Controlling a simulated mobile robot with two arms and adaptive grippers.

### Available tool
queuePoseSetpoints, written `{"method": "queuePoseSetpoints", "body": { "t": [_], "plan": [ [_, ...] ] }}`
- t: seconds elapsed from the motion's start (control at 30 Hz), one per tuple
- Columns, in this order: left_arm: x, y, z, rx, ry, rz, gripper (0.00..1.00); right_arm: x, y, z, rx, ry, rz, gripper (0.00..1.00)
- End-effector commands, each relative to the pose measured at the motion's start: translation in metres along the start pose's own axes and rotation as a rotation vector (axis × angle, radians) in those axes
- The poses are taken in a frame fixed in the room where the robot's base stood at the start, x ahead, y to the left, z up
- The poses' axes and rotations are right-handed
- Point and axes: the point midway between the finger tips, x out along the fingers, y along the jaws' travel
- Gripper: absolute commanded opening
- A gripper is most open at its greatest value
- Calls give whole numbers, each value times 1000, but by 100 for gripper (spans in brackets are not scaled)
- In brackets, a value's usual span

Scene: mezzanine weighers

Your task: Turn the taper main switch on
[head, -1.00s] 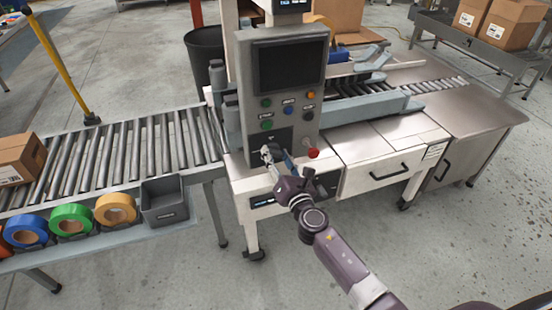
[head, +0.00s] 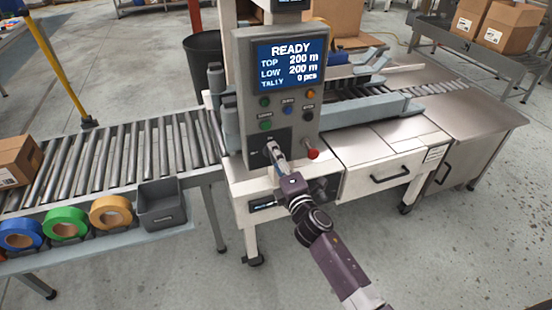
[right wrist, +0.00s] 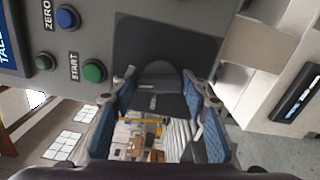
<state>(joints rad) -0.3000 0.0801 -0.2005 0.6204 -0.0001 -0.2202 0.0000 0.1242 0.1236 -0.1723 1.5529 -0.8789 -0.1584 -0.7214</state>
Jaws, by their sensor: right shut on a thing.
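The taper main switch is a dark rotary knob (right wrist: 160,74) on a black plate (head: 281,142) low on the taper's grey control panel (head: 243,75). My right gripper (head: 270,148) is at this plate and hides most of the knob in the head view. In the right wrist view its two blue-padded fingers (right wrist: 160,90) stand on either side of the knob, shut on it. The panel's screen (head: 291,64) is lit and reads READY, TOP 200 m, LOW 200 m, TALLY 0 pcs. My left gripper is not in view.
A green START button (right wrist: 94,70) and blue ZERO button (right wrist: 67,17) sit close to the fingers. A red knob (head: 313,154) is right of the plate. A roller conveyor (head: 130,155), tape rolls (head: 66,223) and a grey bin (head: 163,212) lie to the left.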

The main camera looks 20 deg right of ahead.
Motion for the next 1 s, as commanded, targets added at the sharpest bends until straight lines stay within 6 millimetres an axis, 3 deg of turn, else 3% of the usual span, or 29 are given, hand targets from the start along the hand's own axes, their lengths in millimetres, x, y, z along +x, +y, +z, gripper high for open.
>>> {"method": "queuePoseSetpoints", "body": {
  "t": [0.4, 0.9, 0.93, 1.0],
  "plan": [
    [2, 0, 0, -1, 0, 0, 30, 0, -2, 0, 167, 0, -1, 17],
    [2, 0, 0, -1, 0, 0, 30, 0, -2, 0, 186, 0, -2, 17],
    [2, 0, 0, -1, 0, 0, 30, 0, -2, 0, 186, 0, -2, 43],
    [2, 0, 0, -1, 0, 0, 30, 0, -2, 0, 185, 0, -2, 50]
  ]
}}
